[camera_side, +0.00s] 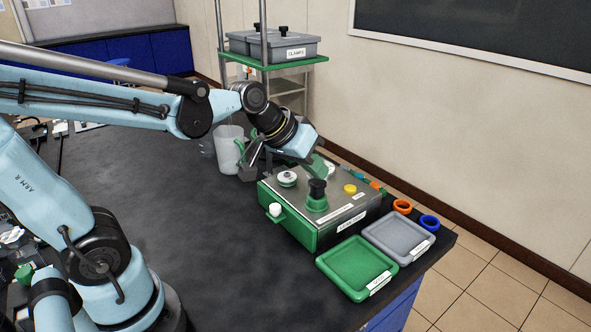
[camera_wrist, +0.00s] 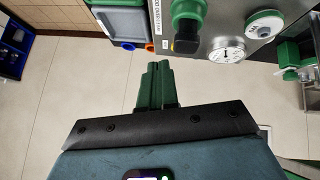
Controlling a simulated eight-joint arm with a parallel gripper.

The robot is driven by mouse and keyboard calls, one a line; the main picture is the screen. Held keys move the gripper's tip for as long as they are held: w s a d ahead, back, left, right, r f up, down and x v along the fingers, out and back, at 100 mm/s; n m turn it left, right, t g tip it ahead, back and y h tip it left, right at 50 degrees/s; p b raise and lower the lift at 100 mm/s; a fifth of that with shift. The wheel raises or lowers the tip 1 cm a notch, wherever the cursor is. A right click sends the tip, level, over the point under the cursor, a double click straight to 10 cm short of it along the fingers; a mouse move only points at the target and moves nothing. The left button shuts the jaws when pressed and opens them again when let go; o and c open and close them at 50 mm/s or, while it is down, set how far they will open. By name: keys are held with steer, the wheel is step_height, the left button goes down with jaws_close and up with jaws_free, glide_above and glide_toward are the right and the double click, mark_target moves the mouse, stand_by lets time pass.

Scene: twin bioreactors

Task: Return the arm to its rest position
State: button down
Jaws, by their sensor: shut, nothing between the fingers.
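My arm reaches across the dark bench in the side view. My gripper (camera_side: 318,166) is above the back part of a green bioreactor box with a steel top (camera_side: 335,210). In the wrist view its two green fingers (camera_wrist: 157,68) lie together, shut and empty. The fingers look apart from these parts. Whether they touch anything at the back of the box is hard to tell in the side view.
A green tray (camera_side: 356,266) and a grey tray (camera_side: 400,238) lie at the bench's right edge, with an orange ring (camera_side: 402,206) and a blue ring (camera_side: 429,222). A whitish beaker (camera_side: 228,150) and a shelf rack (camera_side: 305,65) stand behind. The bench's middle (camera_side: 190,210) is clear.

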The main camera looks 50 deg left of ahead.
steer(key=s+f+m+y, duration=0.1)
steer(key=s+f+m, duration=0.1)
steer(key=s, duration=0.6)
steer(key=shift+s+f, duration=0.25)
steer(key=shift+s, duration=0.05)
